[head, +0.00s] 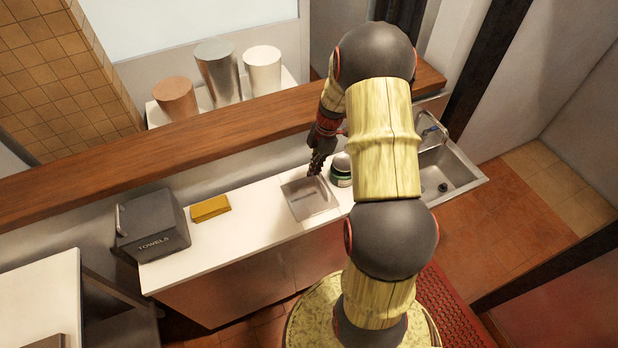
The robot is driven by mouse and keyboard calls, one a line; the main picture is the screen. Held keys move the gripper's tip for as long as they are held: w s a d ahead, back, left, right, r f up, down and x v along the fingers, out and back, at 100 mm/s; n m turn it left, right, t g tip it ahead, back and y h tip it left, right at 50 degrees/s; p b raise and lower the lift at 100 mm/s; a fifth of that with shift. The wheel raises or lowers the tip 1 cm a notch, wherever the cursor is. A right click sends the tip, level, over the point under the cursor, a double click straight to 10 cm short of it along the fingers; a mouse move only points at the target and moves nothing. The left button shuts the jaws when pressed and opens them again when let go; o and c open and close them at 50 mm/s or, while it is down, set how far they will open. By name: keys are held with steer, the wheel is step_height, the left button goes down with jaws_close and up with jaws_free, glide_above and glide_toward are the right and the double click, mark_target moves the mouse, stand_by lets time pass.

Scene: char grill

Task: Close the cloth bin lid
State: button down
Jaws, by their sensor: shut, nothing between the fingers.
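The dark grey box marked TOWELS (152,226), which looks like the cloth bin, stands at the left end of the white counter. A pale handle shows at its left edge. I cannot tell from this view how far its lid is open. My gripper (316,166) is shut and empty. It points down near the far edge of a square grey tray (312,205), well to the right of the towel box. Whether the fingers touch the tray is not clear.
A yellow cloth or sponge (210,208) lies on the counter (248,225) between box and tray. A green jar (341,171) is close beside my gripper. A sink (447,170) is at right. A wooden ledge (150,160) runs behind, with several cups beyond it.

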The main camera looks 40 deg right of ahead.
steer(key=y+b, duration=0.2)
steer(key=b, duration=0.4)
glide_above(323, 182)
step_height(323, 182, down, 5)
steer(key=shift+r, duration=0.2)
steer(key=d+f+b, duration=0.2)
steer(key=b, duration=0.1)
steer(key=shift+s+f, duration=0.4)
